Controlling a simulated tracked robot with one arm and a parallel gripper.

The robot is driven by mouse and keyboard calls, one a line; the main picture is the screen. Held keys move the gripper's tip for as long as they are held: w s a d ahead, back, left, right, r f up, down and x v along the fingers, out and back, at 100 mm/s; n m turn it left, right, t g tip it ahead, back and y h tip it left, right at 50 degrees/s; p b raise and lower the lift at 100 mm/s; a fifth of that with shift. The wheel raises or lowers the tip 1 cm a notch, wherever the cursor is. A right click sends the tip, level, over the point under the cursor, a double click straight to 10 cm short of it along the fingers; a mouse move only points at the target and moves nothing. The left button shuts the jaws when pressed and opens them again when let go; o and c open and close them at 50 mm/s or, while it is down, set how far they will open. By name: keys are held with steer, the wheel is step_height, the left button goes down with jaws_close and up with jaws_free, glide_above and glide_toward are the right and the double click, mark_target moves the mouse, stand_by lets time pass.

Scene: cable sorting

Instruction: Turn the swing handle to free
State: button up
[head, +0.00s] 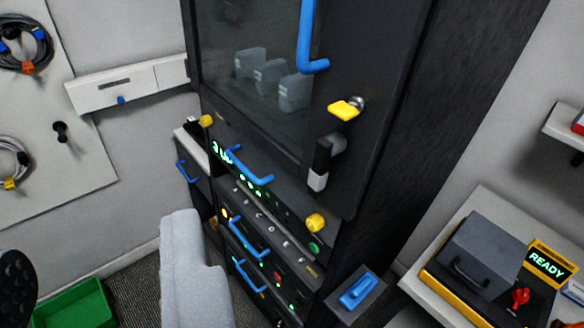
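A dark cabinet (385,60) with a glass-fronted door stands at the centre. On the right side of its door is a short black lever with a pale lower end, which looks like the swing handle (321,165). The lever hangs roughly downward from its pivot. Just above it, a yellow key-like tab (345,110) sits on a round silver fitting. A blue pull handle (307,45) is higher on the door. I cannot make out my gripper in this view, and nothing is seen touching the lever.
Drawers with blue handles (248,240) and lit panels lie below the door. A blue switch box (358,290) is at lower right. A bench with a READY display (546,263) is right; a green bin (75,305) lower left.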

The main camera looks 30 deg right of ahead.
steer(key=shift+o, duration=0.5)
steer(key=shift+w, duration=0.15)
steer(key=w+a+r+m+t+y+p, duration=0.15)
steer(key=w+a+p, duration=0.5)
steer(key=w, duration=0.65)
steer(key=w+d+f+m+t+h+p, duration=0.1)
steer(key=w+f+m+h+p, duration=0.35)
steer(key=w, duration=0.45)
steer(key=m+g+h+p, duration=0.6)
steer(key=g+h+p, duration=0.3)
steer(key=h, duration=0.3)
glide_toward(315, 175)
steer(key=p+x, duration=0.3)
steer(key=x, duration=0.5)
steer(key=shift+w+d, duration=0.2)
steer(key=shift+d, duration=0.1)
steer(key=shift+f, duration=0.1)
jaws_close()
